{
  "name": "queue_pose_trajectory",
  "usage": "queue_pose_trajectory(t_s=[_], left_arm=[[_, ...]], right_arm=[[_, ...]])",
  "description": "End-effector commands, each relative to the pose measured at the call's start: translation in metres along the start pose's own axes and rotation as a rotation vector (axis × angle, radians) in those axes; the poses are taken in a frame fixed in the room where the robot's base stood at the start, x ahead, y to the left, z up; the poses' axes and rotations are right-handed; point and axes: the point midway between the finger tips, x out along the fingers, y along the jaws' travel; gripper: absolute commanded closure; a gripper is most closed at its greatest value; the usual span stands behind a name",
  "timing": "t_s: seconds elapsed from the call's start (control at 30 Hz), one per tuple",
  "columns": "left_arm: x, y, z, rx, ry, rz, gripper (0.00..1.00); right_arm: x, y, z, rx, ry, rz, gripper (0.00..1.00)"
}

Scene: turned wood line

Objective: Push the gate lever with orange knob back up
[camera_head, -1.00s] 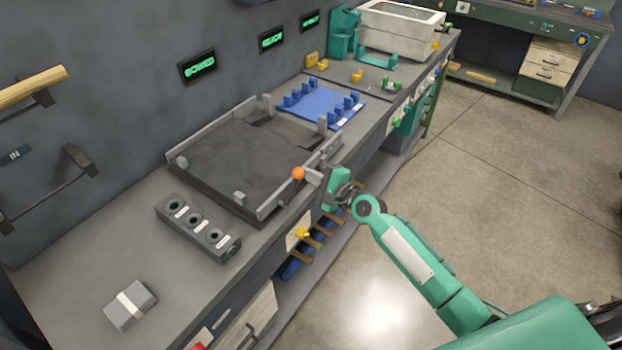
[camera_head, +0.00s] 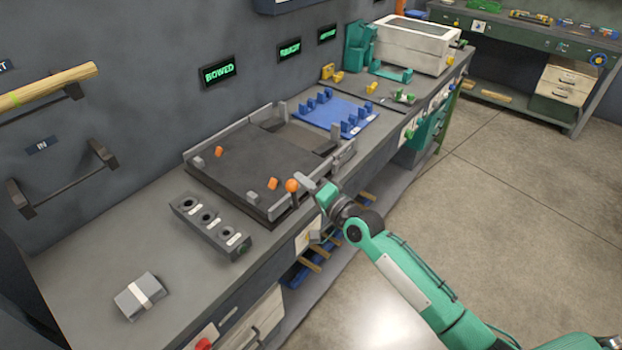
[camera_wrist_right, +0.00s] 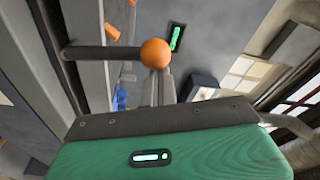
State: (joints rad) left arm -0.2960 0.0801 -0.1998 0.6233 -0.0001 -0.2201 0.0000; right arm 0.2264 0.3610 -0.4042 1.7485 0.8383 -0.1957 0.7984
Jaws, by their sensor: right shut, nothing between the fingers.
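The gate lever's round orange knob (camera_head: 292,185) is at the front edge of the dark tray (camera_head: 237,171). In the right wrist view the knob (camera_wrist_right: 155,52) sits on the end of a dark lever rod (camera_wrist_right: 95,53) that runs left to a grey rail. My right gripper (camera_head: 309,183) is shut and empty, just right of the knob in the head view. In the wrist view its fingers (camera_wrist_right: 159,84) point at the knob and overlap its lower edge; I cannot tell if they touch. My left gripper is not in view.
Two small orange pieces (camera_head: 272,183) show at the tray. A grey block with round holes (camera_head: 209,226) stands in front of it, and a blue holder (camera_head: 337,112) behind. A small grey box (camera_head: 140,296) lies at the near left. The floor at right is clear.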

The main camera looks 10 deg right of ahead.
Motion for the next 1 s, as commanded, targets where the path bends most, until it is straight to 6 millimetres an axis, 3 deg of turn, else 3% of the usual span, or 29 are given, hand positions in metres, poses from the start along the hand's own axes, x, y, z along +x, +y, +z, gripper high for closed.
queue_pose_trajectory(t_s=[0.5,1.0], left_arm=[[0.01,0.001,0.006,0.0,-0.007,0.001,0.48],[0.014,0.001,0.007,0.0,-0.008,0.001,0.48]], right_arm=[[-0.006,-0.009,0.042,-0.431,0.0,-0.062,1.0],[-0.009,-0.01,0.058,-0.593,0.001,-0.086,1.0]])
